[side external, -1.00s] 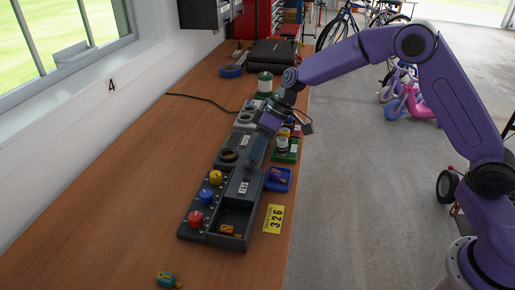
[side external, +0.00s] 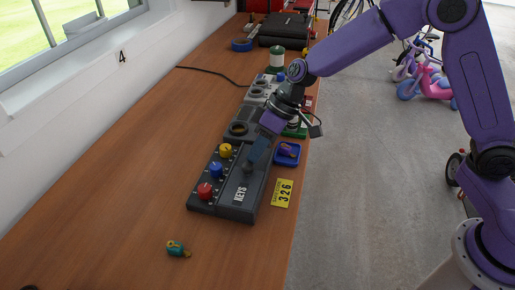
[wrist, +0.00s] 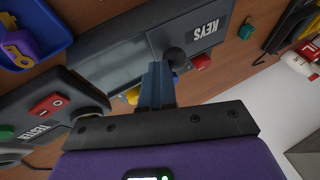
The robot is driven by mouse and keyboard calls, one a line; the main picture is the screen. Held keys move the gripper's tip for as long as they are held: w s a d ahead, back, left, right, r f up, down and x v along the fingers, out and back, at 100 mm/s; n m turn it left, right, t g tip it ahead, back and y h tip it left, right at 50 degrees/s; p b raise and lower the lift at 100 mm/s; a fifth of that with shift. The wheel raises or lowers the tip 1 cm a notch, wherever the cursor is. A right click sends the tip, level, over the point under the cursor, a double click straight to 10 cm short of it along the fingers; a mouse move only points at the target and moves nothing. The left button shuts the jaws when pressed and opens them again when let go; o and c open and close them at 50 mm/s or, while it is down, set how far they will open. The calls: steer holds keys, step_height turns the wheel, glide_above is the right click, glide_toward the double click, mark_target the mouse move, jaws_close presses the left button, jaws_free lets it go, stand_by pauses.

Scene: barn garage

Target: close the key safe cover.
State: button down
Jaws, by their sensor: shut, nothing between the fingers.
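The key safe cover (side external: 241,191) is a dark grey plate marked KEYS. In the side view it lies flat over the safe's front compartment, and no opening shows there. The cover also shows in the wrist view (wrist: 180,28). Its round dark knob (wrist: 175,57) stands near the end away from the lettering. My gripper (side external: 253,160) is shut and empty, with its fingertips low over the cover at the knob. In the wrist view my fingertips (wrist: 157,68) are beside the knob; I cannot tell whether they touch it.
Red, blue and yellow knobs (side external: 216,170) line the panel left of the cover. A blue tray (side external: 287,160) and a yellow 326 tag (side external: 282,194) lie right. A teal and yellow object (side external: 177,249) lies in front. The bench at left is clear.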

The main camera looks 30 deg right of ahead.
steer(key=d, duration=0.1)
steer(key=w+r, duration=0.1)
steer(key=w+d, duration=0.1)
steer(key=shift+d+r, duration=0.25)
steer(key=shift+d, duration=0.1)
steer(key=w+v, duration=0.1)
steer(key=v, duration=0.9)
steer(key=s+d+f+n+g+h, duration=0.1)
steer(key=s+d+n+h, duration=0.15)
steer(key=s, duration=1.45)
steer(key=s+d+f+n+h, duration=0.2)
steer(key=s+d+f+h, duration=0.1)
steer(key=s+d, duration=0.8)
steer(key=s, duration=0.3)
steer(key=shift+f+t, duration=0.3)
steer(key=shift+f, duration=0.05)
